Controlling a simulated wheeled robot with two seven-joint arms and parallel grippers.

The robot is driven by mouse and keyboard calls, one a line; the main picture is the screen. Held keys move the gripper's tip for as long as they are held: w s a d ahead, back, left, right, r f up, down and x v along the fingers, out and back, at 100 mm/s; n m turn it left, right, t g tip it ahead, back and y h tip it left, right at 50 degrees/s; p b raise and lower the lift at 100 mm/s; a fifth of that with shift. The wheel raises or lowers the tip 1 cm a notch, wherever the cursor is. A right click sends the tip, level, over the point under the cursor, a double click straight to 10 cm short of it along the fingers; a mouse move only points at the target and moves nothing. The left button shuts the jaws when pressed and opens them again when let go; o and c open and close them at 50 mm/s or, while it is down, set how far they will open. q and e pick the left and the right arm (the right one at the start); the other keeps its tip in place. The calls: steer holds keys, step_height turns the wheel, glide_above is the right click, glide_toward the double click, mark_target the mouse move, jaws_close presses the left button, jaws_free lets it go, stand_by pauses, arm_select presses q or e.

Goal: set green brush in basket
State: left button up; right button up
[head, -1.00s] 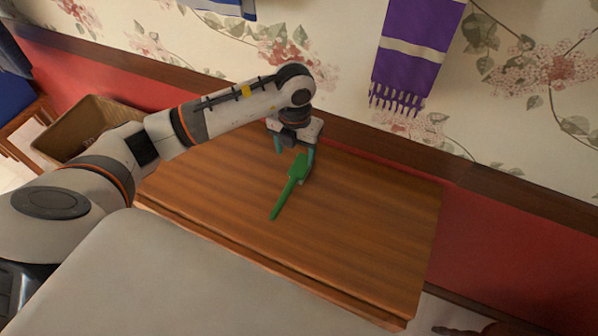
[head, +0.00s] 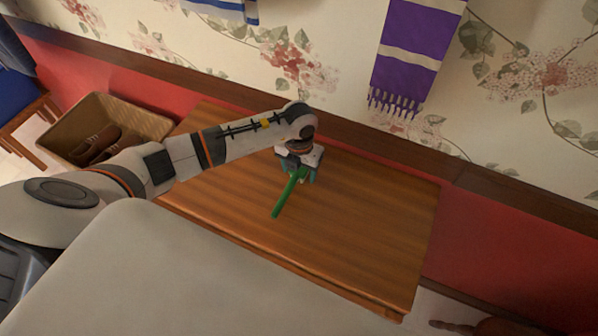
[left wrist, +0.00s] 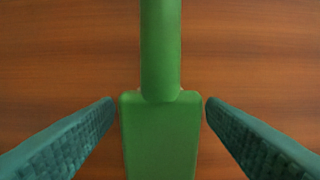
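The green brush (head: 283,198) lies on the wooden table top (head: 350,220), its handle pointing toward the front. My left gripper (head: 297,175) is low over the brush's head end and hides most of that end in the head view. In the left wrist view the brush's broad part (left wrist: 160,135) lies between the two teal fingers (left wrist: 160,125), which are open with a gap on each side. The basket (head: 160,122) is a brown woven box at the left, beyond the table, with dark brown shoes (head: 97,143) inside. My right gripper is not in view.
The table's right part is bare. A wall with a dark wooden rail (head: 350,128) runs behind the table. A purple scarf (head: 410,60) hangs on the wall above. A blue-seated chair (head: 15,85) stands at the far left.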

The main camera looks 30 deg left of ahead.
arm_select(q)
steer(key=c, duration=1.2)
